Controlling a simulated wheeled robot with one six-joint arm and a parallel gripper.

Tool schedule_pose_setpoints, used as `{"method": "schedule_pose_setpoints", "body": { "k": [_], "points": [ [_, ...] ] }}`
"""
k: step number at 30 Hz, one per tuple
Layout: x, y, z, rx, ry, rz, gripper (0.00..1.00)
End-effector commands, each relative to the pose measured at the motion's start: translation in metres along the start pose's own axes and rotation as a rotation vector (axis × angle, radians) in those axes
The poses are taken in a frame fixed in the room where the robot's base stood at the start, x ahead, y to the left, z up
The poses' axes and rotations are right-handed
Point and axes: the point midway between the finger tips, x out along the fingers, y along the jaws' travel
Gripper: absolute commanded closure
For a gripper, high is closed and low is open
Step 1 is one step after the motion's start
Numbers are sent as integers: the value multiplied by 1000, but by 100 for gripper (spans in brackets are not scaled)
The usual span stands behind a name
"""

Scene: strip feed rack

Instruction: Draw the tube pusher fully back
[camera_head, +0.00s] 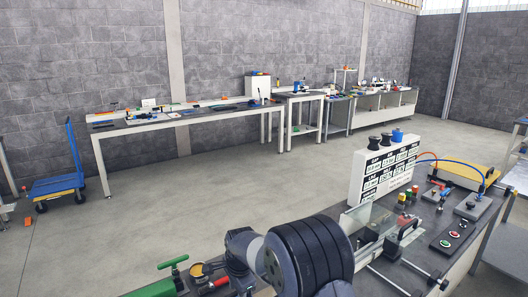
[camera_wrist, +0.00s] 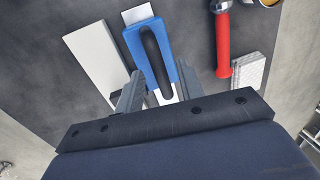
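I cannot tell for certain which part is the tube pusher. In the head view, a clear-fronted fixture (camera_head: 368,222) stands on the near bench, with metal rods and black end knobs (camera_head: 440,283) at its front right. My gripper (camera_wrist: 160,92) shows in the wrist view with two grey fingers apart. Between and beyond them is a blue tool with a black handle (camera_wrist: 156,62) over a dark surface. I see no grip on it; whether the fingers touch it is unclear. In the head view my dark arm covers part of the bench and hides my gripper.
A white block (camera_wrist: 95,58), a red-handled tool (camera_wrist: 223,50) and a pale ribbed block (camera_wrist: 247,70) lie around the blue tool. In the head view, a labelled white panel (camera_head: 384,172) stands behind the fixture, and a green device (camera_head: 152,289) is at the front left.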

Motion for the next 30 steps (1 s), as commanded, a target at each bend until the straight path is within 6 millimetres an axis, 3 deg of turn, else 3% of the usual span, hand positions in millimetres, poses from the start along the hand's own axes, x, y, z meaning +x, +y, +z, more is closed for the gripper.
{"method": "schedule_pose_setpoints", "body": {
  "k": [8, 24, 30],
  "points": [
    [-3, 0, 0, 0, 0, 0, 64],
    [-54, 0, 0, 0, 1, 0, 64],
    [-61, 0, 0, 0, 1, 0, 64]
  ]
}}
